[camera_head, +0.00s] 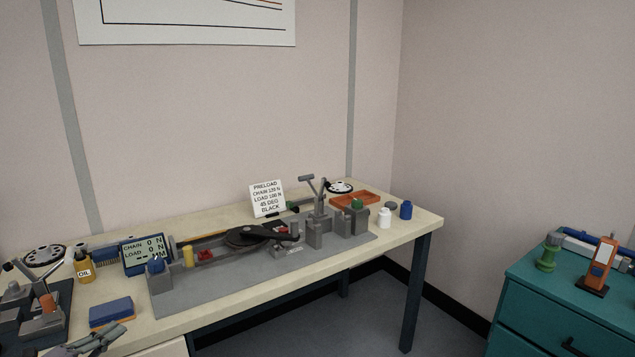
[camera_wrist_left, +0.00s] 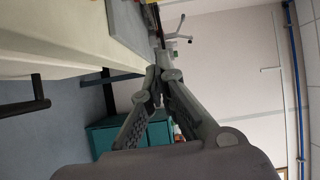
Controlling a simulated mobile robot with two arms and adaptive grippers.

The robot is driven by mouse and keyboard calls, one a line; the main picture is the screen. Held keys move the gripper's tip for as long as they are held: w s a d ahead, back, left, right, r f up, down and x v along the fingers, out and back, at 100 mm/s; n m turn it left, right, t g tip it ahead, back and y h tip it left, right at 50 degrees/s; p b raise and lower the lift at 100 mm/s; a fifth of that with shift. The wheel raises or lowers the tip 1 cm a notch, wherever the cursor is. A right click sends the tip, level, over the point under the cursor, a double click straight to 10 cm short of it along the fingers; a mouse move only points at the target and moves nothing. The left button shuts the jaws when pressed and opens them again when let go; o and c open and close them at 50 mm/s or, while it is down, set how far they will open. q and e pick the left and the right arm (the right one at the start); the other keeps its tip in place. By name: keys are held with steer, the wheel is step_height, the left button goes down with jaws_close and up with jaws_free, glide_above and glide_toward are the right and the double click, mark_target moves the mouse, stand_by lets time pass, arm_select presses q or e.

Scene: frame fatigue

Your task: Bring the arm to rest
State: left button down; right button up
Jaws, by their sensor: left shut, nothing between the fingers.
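My left gripper (camera_head: 92,341) is at the bottom left of the head view, by the front edge of the workbench (camera_head: 390,238). In the left wrist view my left gripper (camera_wrist_left: 158,75) has its fingers drawn together at the tips, with nothing held between them. A grey test rig (camera_head: 190,290) with a black crank arm lies along the bench, to the right of the gripper. A blue block (camera_head: 111,311) lies just beyond the gripper, apart from it as far as I can tell. My right gripper is not in view.
A dark fixture (camera_head: 40,322) stands left of the gripper. An oil bottle (camera_head: 83,265) and a display (camera_head: 146,254) stand behind it. An orange tray (camera_head: 355,199), a white bottle (camera_head: 384,218) and a blue bottle (camera_head: 406,210) are at the right end. A teal cabinet (camera_head: 540,310) stands far right.

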arm_select(q)
steer(key=s+d+f+n+g+y, duration=0.1)
steer(key=s+d+f+n+y, duration=0.25)
steer(key=d+f+n, duration=0.25)
steer(key=s+d+f+n+g+y, duration=0.2)
steer(key=s+d+f+n+y, duration=0.15)
steer(key=d+f+n, duration=0.3)
steer(key=s+d+f+n+g, duration=0.1)
steer(key=s+d+n+g, duration=0.4)
steer(key=s, duration=0.8)
steer(key=s+d+f+n+g, duration=0.1)
steer(key=s+d+n+g, duration=0.35)
steer(key=s, duration=0.75)
step_height(320, 180, down, 24)
steer(key=s+d+m+g+p, duration=0.2)
steer(key=s+a+f+p, duration=0.1)
steer(key=s+a+f, duration=0.2)
steer(key=s+f, duration=1.2)
steer(key=shift+s+f+g, duration=0.2)
steer(key=shift+s+g, duration=0.25)
steer(key=shift+s, duration=0.5)
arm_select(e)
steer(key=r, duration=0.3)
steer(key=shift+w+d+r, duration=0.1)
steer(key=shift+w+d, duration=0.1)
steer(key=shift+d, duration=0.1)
